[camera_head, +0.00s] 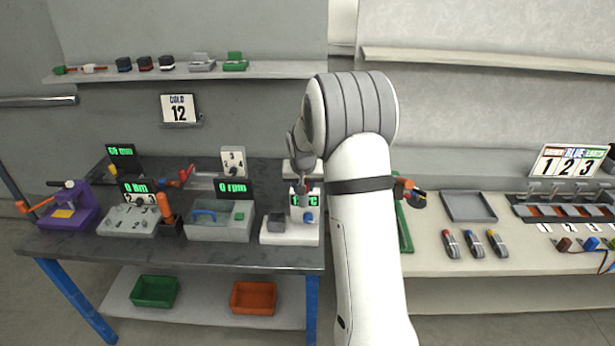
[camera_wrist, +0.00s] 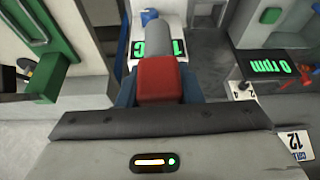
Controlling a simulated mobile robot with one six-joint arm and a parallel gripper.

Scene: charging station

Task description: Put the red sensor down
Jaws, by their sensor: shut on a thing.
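The red sensor (camera_wrist: 158,80) is between the fingers of my gripper (camera_wrist: 157,92) in the wrist view. A grey cylindrical part extends from its red block toward a white device. My gripper is shut on it. In the head view my gripper (camera_head: 304,182) is above the white device (camera_head: 292,236) with a green display, at the right end of the dark bench. Only a little red shows there, and my arm hides much of that area. I cannot tell whether the sensor touches anything.
A grey machine with an rpm display (camera_head: 218,228) stands left of the white device. A shelf (camera_head: 300,69) with several small parts runs above. Green and orange bins (camera_head: 254,298) sit below.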

